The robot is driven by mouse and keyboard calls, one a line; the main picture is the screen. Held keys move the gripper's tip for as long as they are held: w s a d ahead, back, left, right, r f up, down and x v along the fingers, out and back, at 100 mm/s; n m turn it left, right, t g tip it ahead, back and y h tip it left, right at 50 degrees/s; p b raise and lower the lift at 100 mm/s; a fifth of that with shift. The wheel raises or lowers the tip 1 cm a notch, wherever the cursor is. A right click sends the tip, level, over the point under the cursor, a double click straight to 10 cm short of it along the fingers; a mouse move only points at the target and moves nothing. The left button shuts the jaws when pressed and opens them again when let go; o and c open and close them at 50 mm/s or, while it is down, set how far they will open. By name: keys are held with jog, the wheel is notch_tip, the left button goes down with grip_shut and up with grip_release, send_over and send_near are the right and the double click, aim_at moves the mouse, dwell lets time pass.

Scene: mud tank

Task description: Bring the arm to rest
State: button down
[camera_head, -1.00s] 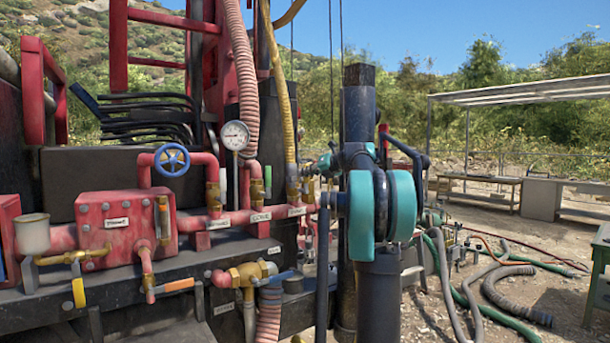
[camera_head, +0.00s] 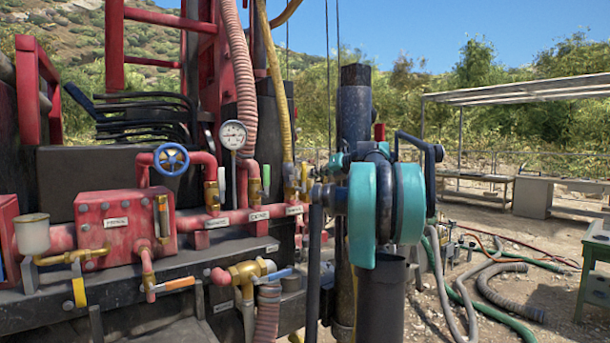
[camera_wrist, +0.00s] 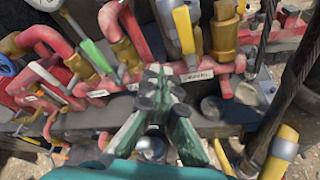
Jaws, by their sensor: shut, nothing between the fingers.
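My gripper (camera_wrist: 157,82) shows in the wrist view as dark green fingers brought together, empty. It is above the red pipe manifold, whose white labels (camera_wrist: 197,76) and brass fittings lie beyond the fingertips. In the head view my arm's teal and dark joints (camera_head: 408,203) stand in the middle, right of the manifold (camera_head: 118,222). My gripper is mostly hidden behind the arm there, and I cannot make out its fingers.
A blue valve wheel (camera_head: 171,159), a pressure gauge (camera_head: 233,135) and a brass valve (camera_head: 246,274) are on the rig at left. Hoses (camera_head: 510,290) lie on the ground at right, near a green table (camera_head: 597,245). A roofed bench area stands behind.

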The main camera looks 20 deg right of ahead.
jog(key=shift+s+d, duration=0.35)
jog(key=shift+s, duration=0.15)
jog(key=shift+f, duration=0.1)
jog(key=s+a+f+n+g+h, duration=0.1)
jog(key=s+a+f+n+g, duration=0.1)
jog(key=s+a+f+n, duration=0.65)
jog(key=s+a+f+n+g+h, duration=0.1)
jog(key=s+a+f+n+g, duration=0.25)
jog(key=f, duration=0.75)
jog(key=s+a+f+n+g+h, duration=0.1)
jog(key=s+a+f+n, duration=0.45)
jog(key=f+n, duration=0.35)
jog(key=s+f+n+g+h, duration=0.2)
jog(key=s+f+n+h, duration=0.2)
jog(key=s+f+n, duration=1.1)
jog(key=s+d+f, duration=0.1)
jog(key=s+f, duration=0.6)
jog(key=s, duration=0.3)
jog(key=shift+s+f+h, duration=0.3)
jog(key=shift+f, duration=0.1)
